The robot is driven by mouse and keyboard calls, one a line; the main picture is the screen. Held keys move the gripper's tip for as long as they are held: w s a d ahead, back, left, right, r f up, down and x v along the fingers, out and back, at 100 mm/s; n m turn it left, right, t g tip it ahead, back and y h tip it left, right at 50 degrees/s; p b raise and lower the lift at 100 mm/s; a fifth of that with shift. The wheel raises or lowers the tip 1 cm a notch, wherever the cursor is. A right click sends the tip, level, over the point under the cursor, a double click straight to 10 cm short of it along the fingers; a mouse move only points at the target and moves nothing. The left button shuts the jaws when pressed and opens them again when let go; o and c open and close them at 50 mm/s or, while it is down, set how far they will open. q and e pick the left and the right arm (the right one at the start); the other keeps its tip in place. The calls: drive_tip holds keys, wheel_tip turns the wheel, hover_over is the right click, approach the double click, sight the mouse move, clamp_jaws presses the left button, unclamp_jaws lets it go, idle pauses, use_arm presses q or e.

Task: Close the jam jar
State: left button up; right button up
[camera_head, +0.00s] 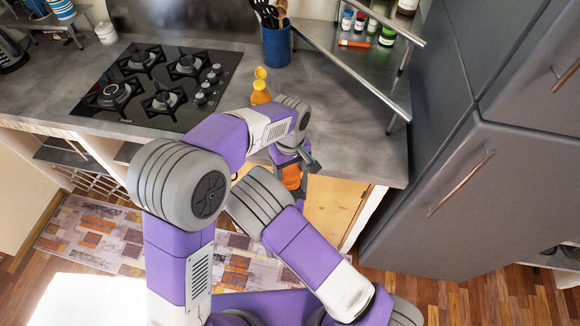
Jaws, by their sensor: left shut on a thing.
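A small yellow-orange jar (260,93) stands upright on the grey counter, left of the blue utensil pot. A yellow round lid (260,73) shows just above it, tilted; I cannot tell whether it is attached. My left gripper (294,169) hangs in front of the counter's front edge, nearer to me than the yellow jar and apart from it. It is shut on an orange thing (292,178), partly hidden by dark gripper parts. I cannot tell which of the two is the jam jar. My right arm crosses the lower middle; its gripper does not show.
A black gas hob (150,88) lies left on the counter (340,120). A blue pot (277,45) of utensils stands at the back. A metal-railed shelf (345,70) with small jars is at the right, beside tall grey cabinets (490,190). The counter's right front is clear.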

use_arm(q)
drive_tip(key=shift+f, duration=0.55)
